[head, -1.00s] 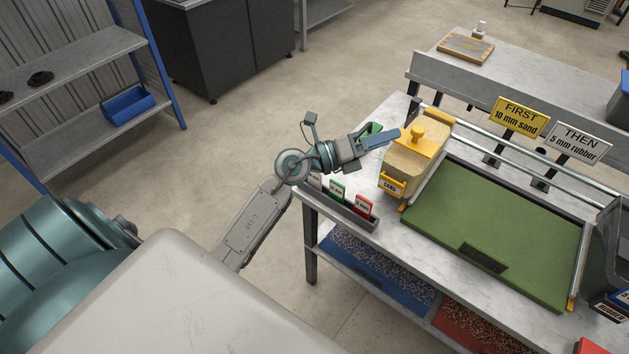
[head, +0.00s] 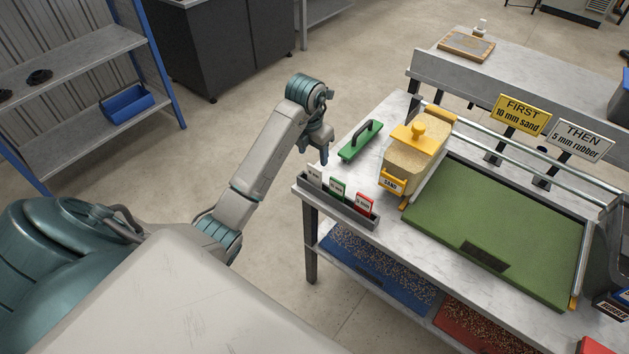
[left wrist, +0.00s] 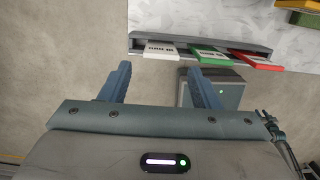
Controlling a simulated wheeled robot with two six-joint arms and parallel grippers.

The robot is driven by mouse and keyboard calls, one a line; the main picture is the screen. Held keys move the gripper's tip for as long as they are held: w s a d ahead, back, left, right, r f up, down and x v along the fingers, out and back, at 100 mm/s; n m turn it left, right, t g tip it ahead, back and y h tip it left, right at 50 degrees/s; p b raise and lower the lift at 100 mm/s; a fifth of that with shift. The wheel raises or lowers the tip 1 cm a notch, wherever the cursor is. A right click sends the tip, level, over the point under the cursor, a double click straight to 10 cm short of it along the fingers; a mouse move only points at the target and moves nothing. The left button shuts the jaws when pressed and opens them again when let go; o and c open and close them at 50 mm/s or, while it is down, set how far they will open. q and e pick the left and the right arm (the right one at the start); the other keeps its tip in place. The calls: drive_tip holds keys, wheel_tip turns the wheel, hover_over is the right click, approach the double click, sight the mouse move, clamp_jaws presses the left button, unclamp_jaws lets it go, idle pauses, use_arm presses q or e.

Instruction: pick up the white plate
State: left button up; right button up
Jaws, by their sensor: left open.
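The white plate (head: 315,174) stands in the leftmost place of a grey rack (head: 335,203) at the near left corner of the workbench. It also shows in the left wrist view (left wrist: 162,49), with dark lettering on it. Beside it in the rack are a green plate (head: 337,187) and a red plate (head: 364,203). My left gripper (head: 324,158) points down just behind the rack in the head view. In the left wrist view its two blue fingers (left wrist: 160,70) are apart and empty, with the white plate beyond and between their tips, not touching.
A green turf mat (head: 490,230) covers the bench's middle. Open floor lies left of the bench.

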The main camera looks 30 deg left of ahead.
sight(315, 174)
use_arm(q)
wheel_tip(315, 174, down, 2)
drive_tip(key=shift+f+b, duration=0.1)
drive_tip(key=shift+b, duration=0.35)
drive_tip(key=shift+w+f+p, duration=0.15)
drive_tip(key=shift+f+p, duration=0.1)
drive_tip(key=shift+p, duration=0.15)
drive_tip(key=shift+w+f, duration=0.15)
drive_tip(key=shift+f, duration=0.8)
drive_tip(key=shift+d+f+p, duration=0.1)
drive_tip(key=shift+f+p, duration=0.25)
drive_tip(key=shift+p, duration=0.2)
wheel_tip(315, 174, down, 4)
drive_tip(key=shift+r+p, duration=0.2)
drive_tip(key=shift+p, duration=0.6)
drive_tip(key=shift+w+f, duration=0.15)
drive_tip(key=shift+f, duration=0.3)
use_arm(e)
drive_tip(key=shift+r, duration=0.85)
use_arm(q)
drive_tip(key=shift+c, duration=0.5)
drive_tip(key=c, duration=0.6)
